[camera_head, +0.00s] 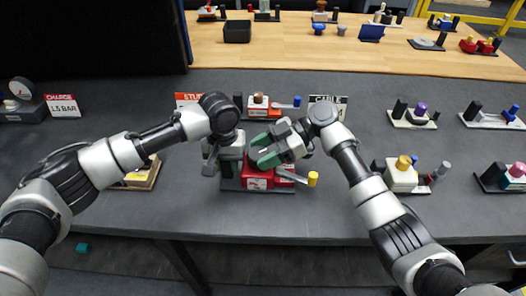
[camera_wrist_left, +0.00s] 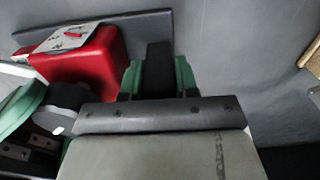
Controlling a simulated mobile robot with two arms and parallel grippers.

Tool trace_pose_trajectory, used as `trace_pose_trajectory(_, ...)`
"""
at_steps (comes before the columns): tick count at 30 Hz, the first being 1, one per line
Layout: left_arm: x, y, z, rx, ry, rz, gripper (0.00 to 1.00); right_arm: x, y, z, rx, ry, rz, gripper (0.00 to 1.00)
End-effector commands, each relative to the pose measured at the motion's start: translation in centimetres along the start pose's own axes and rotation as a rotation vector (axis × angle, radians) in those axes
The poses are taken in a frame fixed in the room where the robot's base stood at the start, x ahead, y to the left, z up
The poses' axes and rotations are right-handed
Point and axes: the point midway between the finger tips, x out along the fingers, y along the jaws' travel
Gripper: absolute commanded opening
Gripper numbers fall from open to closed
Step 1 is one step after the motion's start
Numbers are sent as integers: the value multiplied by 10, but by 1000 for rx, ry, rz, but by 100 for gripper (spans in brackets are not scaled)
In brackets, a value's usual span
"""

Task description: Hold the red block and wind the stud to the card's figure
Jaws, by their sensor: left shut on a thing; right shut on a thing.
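The red block (camera_head: 258,180) stands on a dark base near the table's front edge, and shows at the upper left of the left wrist view (camera_wrist_left: 88,62). My left gripper (camera_head: 231,163) is shut on a black post (camera_wrist_left: 159,70) beside the red block. My right gripper (camera_head: 264,154), with green fingers, is shut over the top of the red block. Its fingers hide what they hold, so the stud is not clearly seen. A red-and-white card (camera_head: 188,100) and a white card with a black heading (camera_head: 328,104) stand behind; I cannot read their figures.
A yellow-tipped lever (camera_head: 313,178) sticks out right of the red block. A "CHARGE 1.5 BAR" card (camera_head: 62,105) stands at left. A yellow-knobbed unit (camera_head: 401,177) is to the right. Dark table between units is clear.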

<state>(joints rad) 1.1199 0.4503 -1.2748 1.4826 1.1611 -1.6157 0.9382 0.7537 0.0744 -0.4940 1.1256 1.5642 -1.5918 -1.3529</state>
Motion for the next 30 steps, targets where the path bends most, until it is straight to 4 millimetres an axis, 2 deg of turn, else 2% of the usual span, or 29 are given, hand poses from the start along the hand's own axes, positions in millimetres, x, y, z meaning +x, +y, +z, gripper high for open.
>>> trace_pose_trajectory(1,6,-1,2,-4,-12,-4,0,0,-1,1,0,0,-3,30)
trace_pose_trajectory(5,6,-2,2,-6,-11,-4,0,1,-2,2,14,-1,31,30)
trace_pose_trajectory(18,6,-2,2,-10,-11,-5,0,2,-7,0,145,-2,349,30)
trace_pose_trajectory(29,7,-3,1,-14,-10,-6,0,2,-7,-1,153,2,369,30)
trace_pose_trajectory(30,7,-3,1,-14,-10,-6,0,2,-7,-2,153,3,369,58)
